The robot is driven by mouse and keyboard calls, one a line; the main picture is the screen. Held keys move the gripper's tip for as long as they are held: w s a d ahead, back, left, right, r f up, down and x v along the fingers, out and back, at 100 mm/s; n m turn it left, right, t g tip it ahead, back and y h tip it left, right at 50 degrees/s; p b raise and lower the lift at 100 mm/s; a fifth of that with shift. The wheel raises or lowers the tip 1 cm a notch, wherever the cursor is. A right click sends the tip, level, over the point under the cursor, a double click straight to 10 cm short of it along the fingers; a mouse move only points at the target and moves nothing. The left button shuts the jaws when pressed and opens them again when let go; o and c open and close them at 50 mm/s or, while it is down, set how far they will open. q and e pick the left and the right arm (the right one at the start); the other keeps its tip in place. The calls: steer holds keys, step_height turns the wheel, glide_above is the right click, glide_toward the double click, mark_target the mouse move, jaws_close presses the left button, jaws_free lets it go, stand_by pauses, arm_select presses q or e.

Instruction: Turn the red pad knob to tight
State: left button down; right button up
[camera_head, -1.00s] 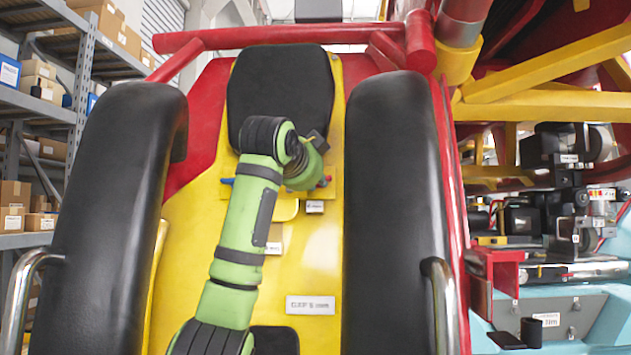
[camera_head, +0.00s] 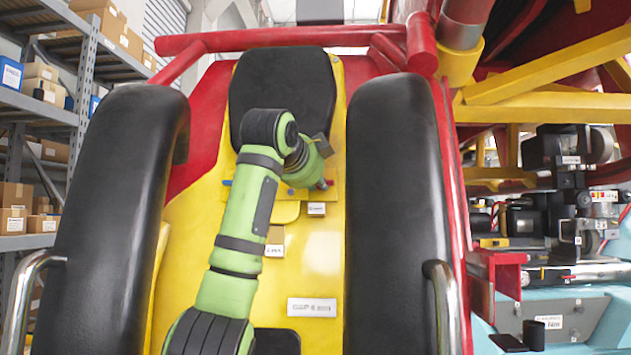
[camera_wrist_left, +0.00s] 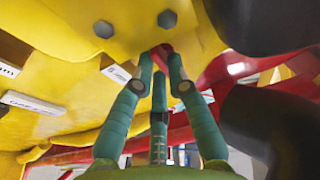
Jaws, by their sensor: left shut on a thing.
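The red pad knob (camera_head: 323,184) shows in the head view on the right edge of the yellow panel, just below the black back pad. In the wrist view the red knob (camera_wrist_left: 161,53) is between the tips of my left gripper (camera_wrist_left: 160,72). My left gripper (camera_head: 318,168) is shut on the knob; the wrist hides part of it in the head view. Its teal fingers close in around the knob from the sides and below. The knob's exact turn and any tight mark cannot be read. My right gripper is not in view.
A blue knob (camera_head: 227,182) sits left of my arm on the yellow panel. Thick black padded bars (camera_head: 395,210) flank the seat on both sides. White labels (camera_head: 312,307) are on the yellow seat. Shelves with boxes (camera_head: 38,110) stand at the left.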

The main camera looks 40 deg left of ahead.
arm_select(q)
steer(key=c, duration=1.5)
jaws_free()
steer(key=shift+w+a, duration=0.1)
steer(key=shift+a, duration=0.05)
steer(key=v, duration=1.2)
